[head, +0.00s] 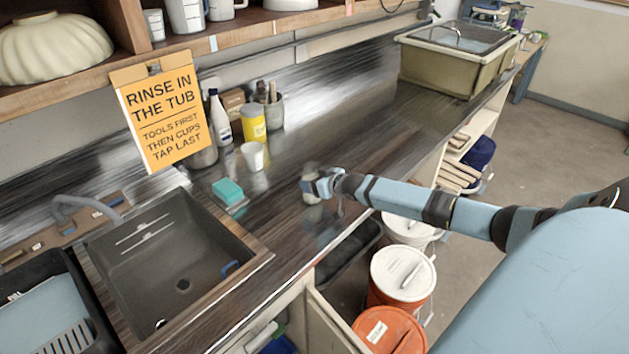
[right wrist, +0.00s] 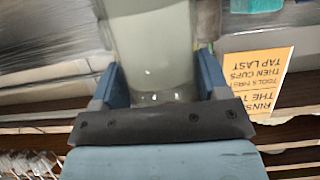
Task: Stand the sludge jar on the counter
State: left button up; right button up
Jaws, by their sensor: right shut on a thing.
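The sludge jar (head: 312,198) is a small clear jar with pale grey-green contents. In the head view it is over the counter (head: 350,130) near its front edge, partly hidden by my right gripper (head: 318,186). That gripper is shut on the jar, and the right wrist view shows the jar (right wrist: 165,50) between the two blue fingers. The jar looks about upright in the head view. I cannot tell whether its base touches the counter. My left gripper is not in view.
A sink (head: 180,265), a teal sponge (head: 228,190), a white cup (head: 253,155) and a yellow container (head: 252,124) are to the left. Lidded buckets (head: 403,275) stand below the front edge. A tub (head: 455,60) is at the far end. The counter behind the jar is clear.

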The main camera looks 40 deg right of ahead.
jog(key=o, duration=1.2)
jog(key=shift+f, duration=0.1)
